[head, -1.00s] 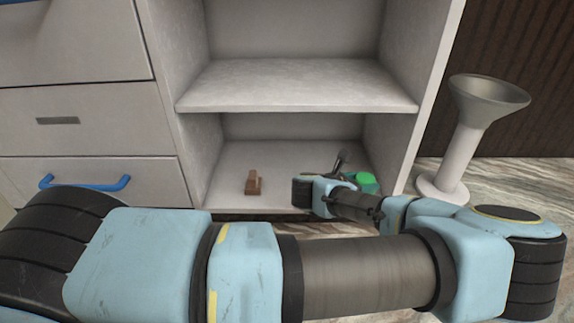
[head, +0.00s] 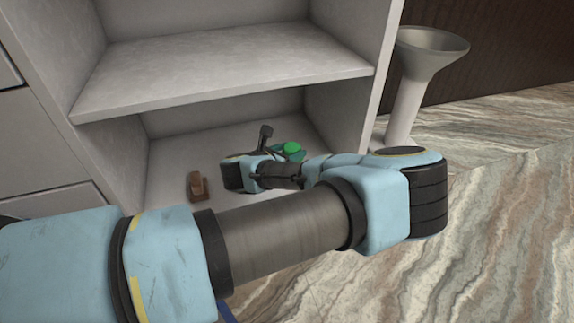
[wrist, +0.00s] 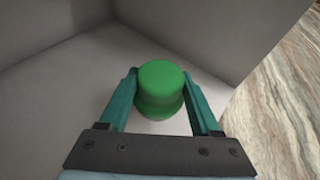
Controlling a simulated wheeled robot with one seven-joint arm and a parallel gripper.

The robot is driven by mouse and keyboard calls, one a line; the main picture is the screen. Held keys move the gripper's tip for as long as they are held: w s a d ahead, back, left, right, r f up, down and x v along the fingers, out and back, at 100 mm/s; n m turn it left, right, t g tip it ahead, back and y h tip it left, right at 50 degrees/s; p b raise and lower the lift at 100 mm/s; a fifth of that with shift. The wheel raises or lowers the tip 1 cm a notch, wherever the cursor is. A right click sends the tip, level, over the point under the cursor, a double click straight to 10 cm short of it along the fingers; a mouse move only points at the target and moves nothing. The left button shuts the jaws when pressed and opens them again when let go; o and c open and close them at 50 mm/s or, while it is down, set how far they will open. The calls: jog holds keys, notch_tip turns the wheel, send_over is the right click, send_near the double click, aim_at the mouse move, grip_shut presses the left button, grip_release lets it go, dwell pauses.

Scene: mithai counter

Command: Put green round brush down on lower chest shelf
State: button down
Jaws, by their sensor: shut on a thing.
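The green round brush (wrist: 161,88) is between the two teal fingers of my gripper (wrist: 161,100), which is shut on it. In the head view the brush (head: 292,149) shows as a bright green top beside my gripper (head: 287,155), partly hidden by my wrist. Both are inside the lower compartment, over the right part of the lower chest shelf (head: 165,165), near the right wall. In the wrist view the brush appears upright, close above or on the pale shelf floor; I cannot tell whether it touches.
A brown wooden object (head: 196,187) stands on the lower shelf to the left of my gripper. The middle shelf board (head: 220,65) is above. A grey funnel-topped stand (head: 405,105) is right of the chest. The marble-patterned floor (head: 480,230) is open at right.

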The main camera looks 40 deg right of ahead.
notch_tip(320, 180, down, 4)
jog(key=shift+f+b, duration=0.2)
jog(key=shift+b, duration=0.95)
jog(key=shift+r, duration=0.1)
jog(key=shift+c, duration=0.5)
grip_release()
